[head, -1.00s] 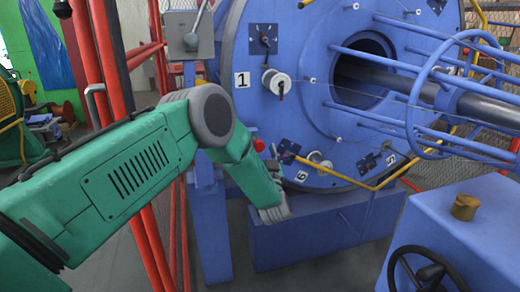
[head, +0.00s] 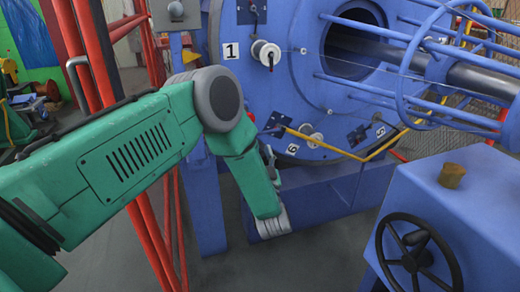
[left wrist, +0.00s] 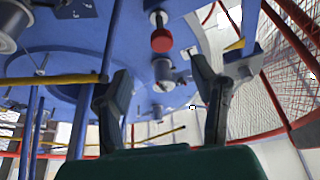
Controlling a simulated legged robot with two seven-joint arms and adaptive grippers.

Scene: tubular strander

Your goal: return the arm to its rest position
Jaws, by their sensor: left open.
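My green left arm comes in from the left in the head view, bends at a grey elbow, and its forearm hangs down in front of the blue strander disc (head: 290,90). My left gripper (left wrist: 160,80) shows in the left wrist view with its two dark fingers spread and nothing between them. In the head view the forearm mostly hides the gripper. A red knob (left wrist: 161,40) on the blue machine shows beyond the fingers, apart from them. My right gripper is in neither view.
A yellow bar (head: 350,152) crosses the disc's lower front. Red posts (head: 92,60) stand behind my left arm. A blue cabinet (head: 470,200) with a black handwheel (head: 415,258) stands at the right. Grey floor (head: 320,250) is clear between the arm and the cabinet.

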